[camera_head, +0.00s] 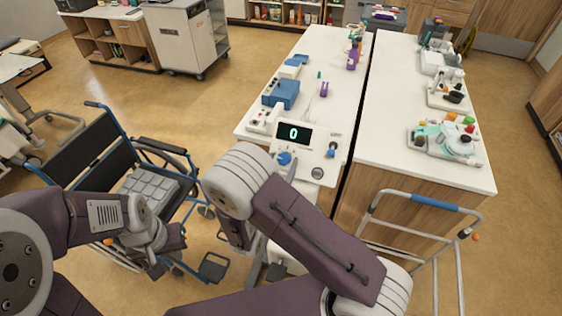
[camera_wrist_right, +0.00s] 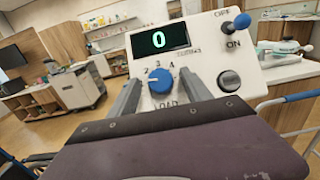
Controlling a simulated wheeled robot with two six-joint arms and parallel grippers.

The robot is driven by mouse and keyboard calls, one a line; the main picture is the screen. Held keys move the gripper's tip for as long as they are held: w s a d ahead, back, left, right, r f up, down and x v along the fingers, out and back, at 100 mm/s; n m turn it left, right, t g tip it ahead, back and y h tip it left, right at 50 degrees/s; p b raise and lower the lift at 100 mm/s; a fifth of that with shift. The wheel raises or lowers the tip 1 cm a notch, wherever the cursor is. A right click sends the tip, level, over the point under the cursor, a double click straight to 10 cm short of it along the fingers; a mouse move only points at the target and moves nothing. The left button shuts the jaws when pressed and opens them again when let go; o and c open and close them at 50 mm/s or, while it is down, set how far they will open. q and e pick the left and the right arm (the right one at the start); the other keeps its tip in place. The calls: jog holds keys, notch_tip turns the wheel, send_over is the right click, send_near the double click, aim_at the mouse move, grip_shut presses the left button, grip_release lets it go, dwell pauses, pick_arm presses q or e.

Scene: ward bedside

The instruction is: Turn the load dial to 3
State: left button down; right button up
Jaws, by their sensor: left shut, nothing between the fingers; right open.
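The load dial (camera_wrist_right: 160,80) is a blue knob on a white control panel (camera_head: 310,143), with 2, 3 and 4 printed around its top. Its pale pointer mark appears to face left; the left finger may hide further numbers. The display (camera_wrist_right: 159,40) above reads 0. The dial also shows in the head view (camera_head: 285,158). My right gripper (camera_wrist_right: 159,88) is open, one finger on each side of the dial; I cannot tell whether they touch it. My left gripper (camera_head: 168,263) is shut and empty, low beside the wheelchair.
A blue-knobbed ON lever (camera_wrist_right: 238,22) and a dark round button (camera_wrist_right: 229,81) are right of the dial. White counters (camera_head: 395,120) with other devices stand behind. A wheelchair (camera_head: 105,165) is at left, and a walker frame (camera_head: 425,205) at right.

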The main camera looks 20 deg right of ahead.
jog(key=shift+w+d+f, duration=0.1)
jog(key=shift+w, duration=0.05)
jog(key=c, duration=0.5)
grip_shut()
jog(key=shift+f, duration=0.1)
